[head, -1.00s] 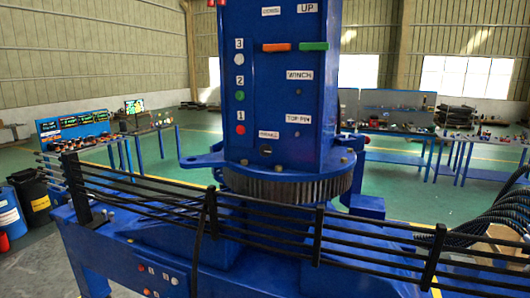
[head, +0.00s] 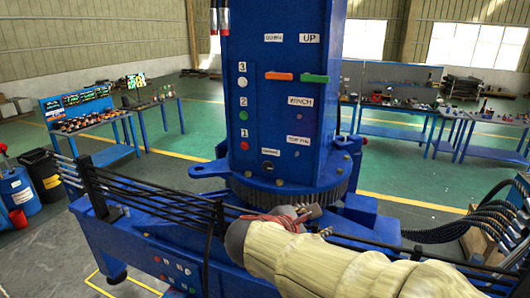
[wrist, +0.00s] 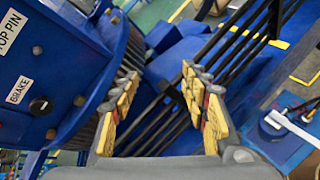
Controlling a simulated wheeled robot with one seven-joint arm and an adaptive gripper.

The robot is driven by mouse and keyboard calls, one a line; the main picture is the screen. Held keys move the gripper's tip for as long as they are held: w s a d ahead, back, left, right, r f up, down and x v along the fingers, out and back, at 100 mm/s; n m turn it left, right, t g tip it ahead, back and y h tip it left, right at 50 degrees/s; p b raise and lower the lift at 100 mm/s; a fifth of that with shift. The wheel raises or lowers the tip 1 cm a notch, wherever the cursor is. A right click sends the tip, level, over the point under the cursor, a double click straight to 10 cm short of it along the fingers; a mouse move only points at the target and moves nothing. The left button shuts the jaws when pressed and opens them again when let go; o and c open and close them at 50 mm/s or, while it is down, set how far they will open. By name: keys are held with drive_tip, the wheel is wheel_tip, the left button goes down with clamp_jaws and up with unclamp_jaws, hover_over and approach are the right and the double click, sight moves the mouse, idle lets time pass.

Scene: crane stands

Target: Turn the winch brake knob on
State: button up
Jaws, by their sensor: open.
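The winch brake knob is a small dark round knob (wrist: 40,105) under a white BRAKE label (wrist: 19,90) on the blue column, at the left of the wrist view. In the head view the knob (head: 268,167) is a tiny dark spot low on the column's front face. My gripper (wrist: 160,92) is open and empty, its yellow-padded fingers wide apart. It is to the right of the knob in the wrist view and not touching it. In the head view my gripper (head: 312,215) is small and partly unclear, below and right of the knob.
A toothed ring (head: 340,193) circles the column's base. Black rails (head: 150,216) run across the front, close behind my fingers in the wrist view. The column (head: 255,110) also carries coloured buttons and orange and green levers (head: 314,79). Workbenches stand farther back.

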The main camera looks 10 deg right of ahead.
sight(267, 167)
drive_tip(key=w+a+r+n+t, duration=0.1)
drive_tip(key=w, duration=0.1)
drive_tip(key=w+a+r+n+t, duration=0.1)
drive_tip(key=w+a+n, duration=0.1)
drive_tip(key=w, duration=0.1)
drive_tip(key=w+a+r+n+t+h, duration=0.1)
drive_tip(key=w+a+n, duration=0.1)
drive_tip(key=shift+w+a, duration=0.1)
drive_tip(key=shift+w, duration=0.05)
drive_tip(key=w+a+n+t, duration=0.1)
drive_tip(key=w+a, duration=0.1)
drive_tip(key=w+a+r+n+t, duration=0.1)
drive_tip(key=w+a+n, duration=0.1)
drive_tip(key=a, duration=0.1)
drive_tip(key=w+a+r+n+t, duration=0.1)
drive_tip(key=a+n+t, duration=0.1)
drive_tip(key=shift+w+a+r, duration=0.25)
drive_tip(key=shift+w, duration=0.15)
drive_tip(key=x, duration=0.7)
drive_tip(key=shift+w+d+p, duration=0.2)
drive_tip(key=shift+w+p, duration=0.1)
drive_tip(key=shift+p, duration=0.1)
drive_tip(key=c, duration=0.3)
drive_tip(key=c, duration=0.8)
